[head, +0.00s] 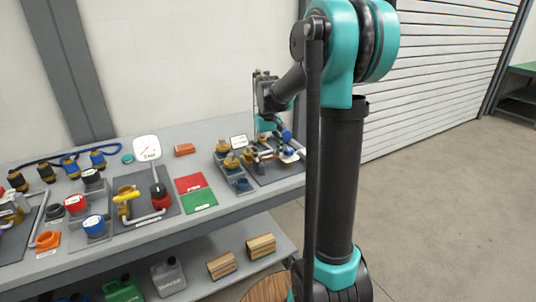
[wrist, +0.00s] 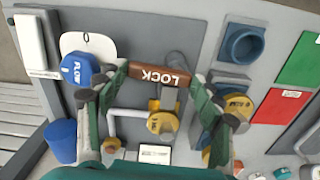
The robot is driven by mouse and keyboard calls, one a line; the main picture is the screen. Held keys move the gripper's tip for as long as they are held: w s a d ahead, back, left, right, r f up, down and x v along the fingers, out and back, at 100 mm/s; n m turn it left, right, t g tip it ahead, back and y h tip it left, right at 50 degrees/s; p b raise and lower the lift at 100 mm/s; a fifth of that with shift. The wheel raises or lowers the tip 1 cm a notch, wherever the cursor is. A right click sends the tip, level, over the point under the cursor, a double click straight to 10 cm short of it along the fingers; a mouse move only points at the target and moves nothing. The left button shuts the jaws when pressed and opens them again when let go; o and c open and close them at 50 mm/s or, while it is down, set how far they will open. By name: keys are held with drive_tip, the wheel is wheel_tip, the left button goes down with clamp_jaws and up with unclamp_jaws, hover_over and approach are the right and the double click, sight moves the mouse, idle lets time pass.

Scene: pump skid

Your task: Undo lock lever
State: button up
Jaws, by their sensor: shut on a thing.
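The lock lever (wrist: 153,75) is a brown-red bar with the white word LOCK, upside down in the wrist view. My gripper (wrist: 160,76) has one green finger at each end of the bar and is shut on it. The bar lies across the grey plate (wrist: 146,32). A blue FLOW knob (wrist: 84,70) sits on a white dial just left of the left finger. In the head view my gripper is small at the bench's right end, and the lever cannot be made out there.
A yellow-brass fitting (wrist: 162,122) and a grey pipe lie just below the lever. A blue socket (wrist: 242,43) stands to the right. A blue cup (wrist: 61,140) is at lower left. Red (head: 190,183) and green (head: 199,200) mats lie on the bench.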

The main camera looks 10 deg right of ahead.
sight(267, 156)
drive_tip(key=shift+w+n, duration=0.1)
drive_tip(key=shift+n, duration=0.5)
drive_tip(key=o, duration=1.2)
drive_tip(key=shift+c, duration=0.2)
wheel_tip(267, 156, up, 12)
